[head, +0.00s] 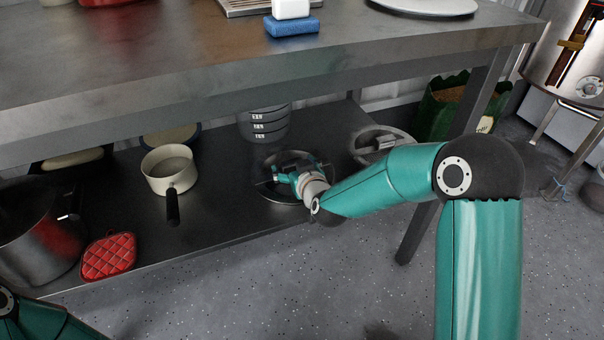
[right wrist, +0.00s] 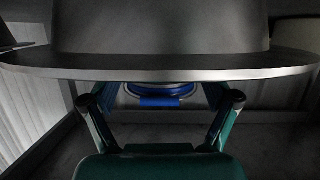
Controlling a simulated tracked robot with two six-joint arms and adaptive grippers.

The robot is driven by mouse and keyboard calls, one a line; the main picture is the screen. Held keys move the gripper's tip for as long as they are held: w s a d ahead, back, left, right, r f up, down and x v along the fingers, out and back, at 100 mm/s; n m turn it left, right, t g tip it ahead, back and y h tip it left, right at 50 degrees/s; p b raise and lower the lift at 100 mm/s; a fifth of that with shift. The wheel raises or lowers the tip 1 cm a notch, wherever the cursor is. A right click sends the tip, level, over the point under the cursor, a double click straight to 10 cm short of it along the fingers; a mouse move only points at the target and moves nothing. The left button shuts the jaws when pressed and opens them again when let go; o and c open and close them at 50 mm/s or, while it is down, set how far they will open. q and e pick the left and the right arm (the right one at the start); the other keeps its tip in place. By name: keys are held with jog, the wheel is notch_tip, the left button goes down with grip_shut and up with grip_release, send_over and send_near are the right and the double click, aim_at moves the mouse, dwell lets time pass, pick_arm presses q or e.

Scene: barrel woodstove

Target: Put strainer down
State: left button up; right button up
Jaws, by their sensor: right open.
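My right gripper (head: 284,176) is open on the lower shelf under the table. A round metal vessel with a bright rim, apparently the strainer (head: 281,199), rests on the shelf at the gripper, partly hidden by it. In the right wrist view a wide metal rim (right wrist: 160,69) crosses close in front of the open fingers (right wrist: 163,98), with a grey wall above it. I cannot tell whether the fingers touch it. My left arm shows only at the bottom left corner; its gripper is out of view.
A marked container (head: 264,124) stands behind the gripper. A cream saucepan (head: 168,160), a red quilted pad (head: 108,257) and a large pot (head: 35,235) are to the left. A round metal item (head: 404,134) lies right. The table top (head: 180,60) overhangs the shelf.

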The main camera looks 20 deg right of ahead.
jog(key=p+v, duration=0.2)
jog(key=v, duration=0.9)
jog(key=s+a+f+m+g+y, duration=0.1)
jog(key=s+a+f+g, duration=0.2)
jog(key=f, duration=0.6)
jog(key=s+a+f+g+y, duration=0.1)
jog(key=s+f+g, duration=0.4)
jog(key=f, duration=0.4)
jog(key=s+a+f+m+g+y, duration=0.1)
jog(key=s+f+g, duration=0.1)
jog(key=s+f, duration=0.3)
jog(key=s+a+f+g, duration=0.2)
jog(key=s+f, duration=0.4)
jog(key=s, duration=0.5)
jog(key=shift+s+f+m+g+y, duration=0.3)
jog(key=shift+m+g+y, duration=0.1)
jog(key=shift+g, duration=0.3)
notch_tip(320, 180, up, 37)
jog(key=p, duration=3.7)
